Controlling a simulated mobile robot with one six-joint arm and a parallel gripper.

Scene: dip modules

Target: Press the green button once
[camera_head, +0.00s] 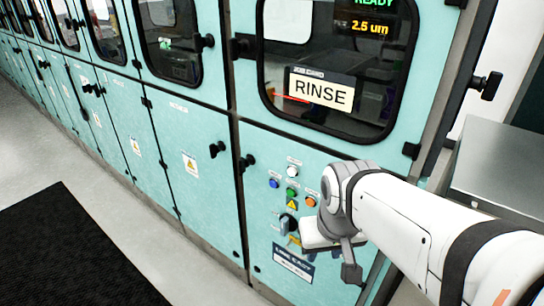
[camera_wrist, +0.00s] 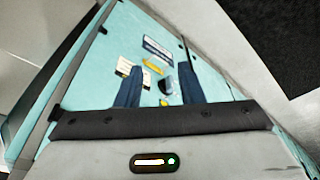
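The green button (camera_head: 291,192) is on the teal cabinet's lower panel in the head view, between a blue button (camera_head: 273,183) and an orange button (camera_head: 310,201). A white button (camera_head: 292,171) sits above it. My arm's end is to the right of and below these buttons in the head view, and the green button is uncovered. In the wrist view my gripper (camera_wrist: 170,85) is open and empty, its two dark blue fingers apart in front of the panel. A rotary knob (camera_wrist: 166,84) shows between them. I cannot make out the green button in the wrist view.
A RINSE sign (camera_head: 321,91) shows in the window above the panel. A black knob handle (camera_head: 246,162) sticks out left of the buttons. A grey metal box (camera_head: 495,165) stands at the right. Open floor with a black mat (camera_head: 70,250) is at the left.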

